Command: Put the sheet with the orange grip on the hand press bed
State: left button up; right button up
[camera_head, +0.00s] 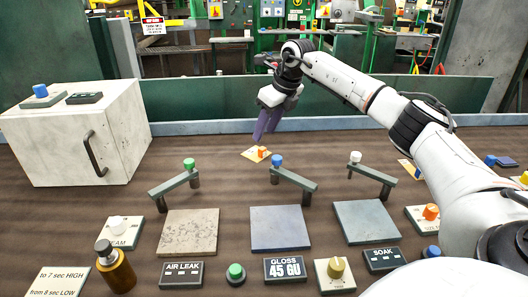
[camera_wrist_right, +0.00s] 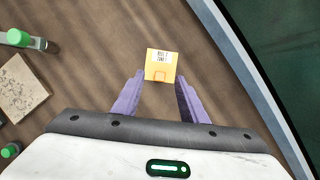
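The small yellow-orange sheet (camera_head: 254,155) with an orange grip (camera_head: 262,151) lies on the brown table behind the middle plate. In the right wrist view the sheet (camera_wrist_right: 161,60) shows printed text and lies just ahead of the fingertips. My right gripper (camera_head: 267,131) points down above it, with purple fingers spread. Three square plates, speckled beige (camera_head: 188,233), blue-grey (camera_head: 282,229) and grey-green (camera_head: 366,222), lie in front; I cannot tell which is the hand press bed. My left gripper is out of view.
Levers with green (camera_head: 189,163), blue (camera_head: 277,160) and white (camera_head: 355,156) knobs stand behind the plates. A white cabinet (camera_head: 75,130) stands left, an amber bottle (camera_head: 117,272) front left. Labels and knobs line the front. Another yellow sheet (camera_head: 407,168) lies right, partly hidden by my arm.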

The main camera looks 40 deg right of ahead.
aim_at(262, 148)
jog(key=shift+w+f, duration=0.15)
jog(key=shift+f, duration=0.6)
jog(key=x, duration=0.5)
jog(key=shift+d, duration=0.1)
grip_shut()
